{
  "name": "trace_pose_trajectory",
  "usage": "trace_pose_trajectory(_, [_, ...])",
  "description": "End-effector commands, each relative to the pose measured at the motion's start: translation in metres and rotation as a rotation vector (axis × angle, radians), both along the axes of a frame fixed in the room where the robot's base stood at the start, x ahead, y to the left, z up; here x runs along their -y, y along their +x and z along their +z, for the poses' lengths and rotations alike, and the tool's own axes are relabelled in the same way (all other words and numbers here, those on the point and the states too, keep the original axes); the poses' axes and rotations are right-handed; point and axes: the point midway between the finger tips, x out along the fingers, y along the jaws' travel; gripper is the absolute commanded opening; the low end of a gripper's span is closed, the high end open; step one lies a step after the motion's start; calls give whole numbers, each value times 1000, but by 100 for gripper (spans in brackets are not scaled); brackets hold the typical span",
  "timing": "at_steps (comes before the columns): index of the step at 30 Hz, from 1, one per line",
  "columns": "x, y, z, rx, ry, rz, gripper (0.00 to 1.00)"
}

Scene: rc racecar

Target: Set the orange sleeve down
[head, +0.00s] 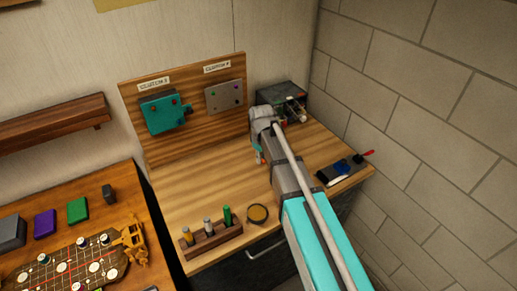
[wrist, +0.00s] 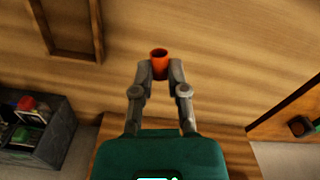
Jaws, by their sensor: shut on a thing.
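The orange sleeve (wrist: 159,65) is a small open-topped cup shape between my fingertips in the wrist view. My gripper (wrist: 161,73) is shut on it, one finger on each side. The wooden bench top (wrist: 230,65) lies behind and around the sleeve. I cannot tell whether the sleeve's lower end touches the wood or hangs above it.
A dark box (head: 281,101) stands at the back right. An upright board (head: 186,130) carries a teal and a grey clutch. A peg rack (head: 212,239) and a round dish (head: 257,214) sit near the front edge. A dark tray (head: 343,170) lies right of my arm.

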Motion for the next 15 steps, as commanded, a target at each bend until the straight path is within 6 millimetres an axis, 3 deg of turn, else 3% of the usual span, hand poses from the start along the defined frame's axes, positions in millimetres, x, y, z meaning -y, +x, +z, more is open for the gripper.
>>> trace_pose_trajectory(1, [3, -10, 6, 0, 0, 0, 4])
trace_pose_trajectory(6, [6, -25, 12, 0, 0, 0, 4])
trace_pose_trajectory(15, [8, -31, 14, 0, 0, 0, 4])
